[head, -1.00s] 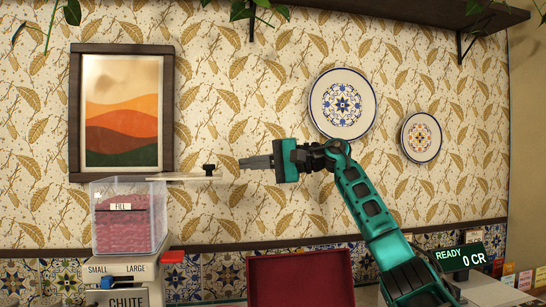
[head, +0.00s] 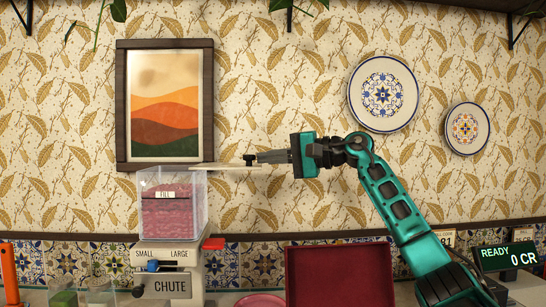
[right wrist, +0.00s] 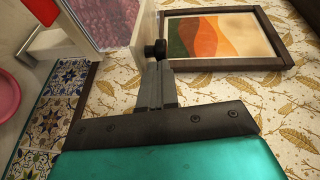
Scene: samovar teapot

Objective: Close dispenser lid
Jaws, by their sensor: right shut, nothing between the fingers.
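The dispenser (head: 173,205) has a clear hopper of pink contents labelled FILL, above a body marked SMALL, LARGE and CHUTE. Its lid (head: 222,167) is open: a thin pale panel sticking out to the right from the hopper's top, with a black knob (head: 249,159) near its outer end. My right gripper (head: 259,157) is shut and empty, fingertips pointing left, right at the knob. In the right wrist view the knob (right wrist: 157,49) sits just beyond the closed fingertips (right wrist: 156,66); I cannot tell whether they touch. My left gripper is not in view.
A framed picture (head: 165,100) and two plates (head: 383,94) hang on the wall behind. A dark red box or tray (head: 340,275) stands below my right arm. A READY 0 CR display (head: 508,257) is at right. The air around the hopper's front looks clear.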

